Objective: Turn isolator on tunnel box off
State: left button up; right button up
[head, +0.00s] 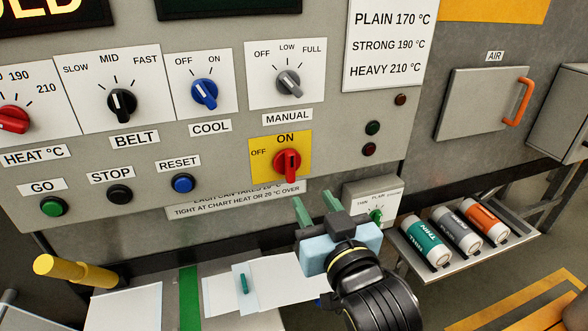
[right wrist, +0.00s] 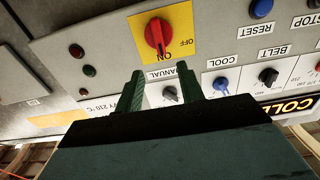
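The isolator is a red rotary knob (head: 288,163) on a yellow plate (head: 260,146) on the grey panel. ON is printed above it and OFF to its left. Its handle stands upright, in line with ON. It also shows upside down in the right wrist view (right wrist: 157,36), unobstructed. My right gripper (head: 317,203) is below and in front of the plate, apart from the knob. Its two green fingers (right wrist: 160,88) are spread with nothing between them, pointing at the panel. My left gripper is not in view.
A small box with a green dial (head: 376,215) sits just right of my gripper. A blue COOL knob (head: 204,93) and grey MANUAL knob (head: 288,83) are above. Several cans (head: 428,239) lie on a shelf at right. White sheets (head: 285,278) lie below.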

aim_at(292, 166)
jog(key=x, duration=1.1)
jog(key=shift+w+a+f, duration=0.1)
jog(key=shift+w, duration=0.2)
jog(key=shift+c, duration=0.5)
grip_shut()
